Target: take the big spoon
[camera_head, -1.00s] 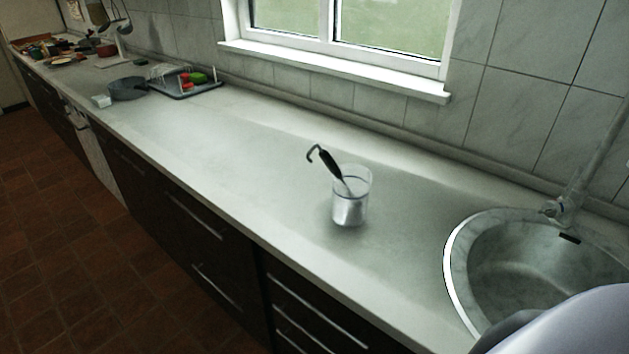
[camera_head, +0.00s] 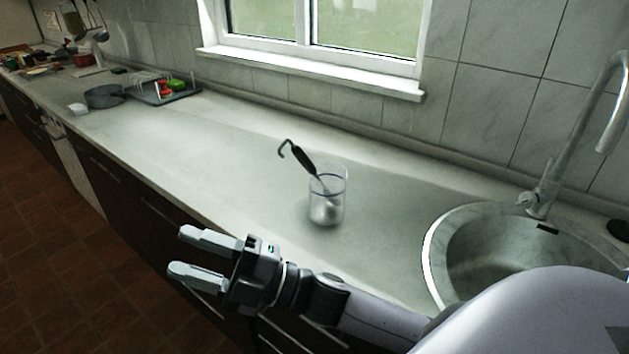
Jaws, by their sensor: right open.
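A big spoon (camera_head: 304,159) with a black hooked handle leans to the left in a clear glass jar (camera_head: 327,196) on the counter. Its lower end is inside the jar and shows only dimly. My right gripper (camera_head: 190,258) is open and empty, in front of the counter's front edge, to the left of and nearer than the jar. Its two fingers point left, away from the spoon. My left gripper is not in view.
A round sink (camera_head: 480,262) with a tall tap (camera_head: 552,180) lies right of the jar. A grey pan (camera_head: 104,97) and a dish rack (camera_head: 165,92) stand far left. The counter (camera_head: 200,150) around the jar is clear. A window sill (camera_head: 310,72) runs behind.

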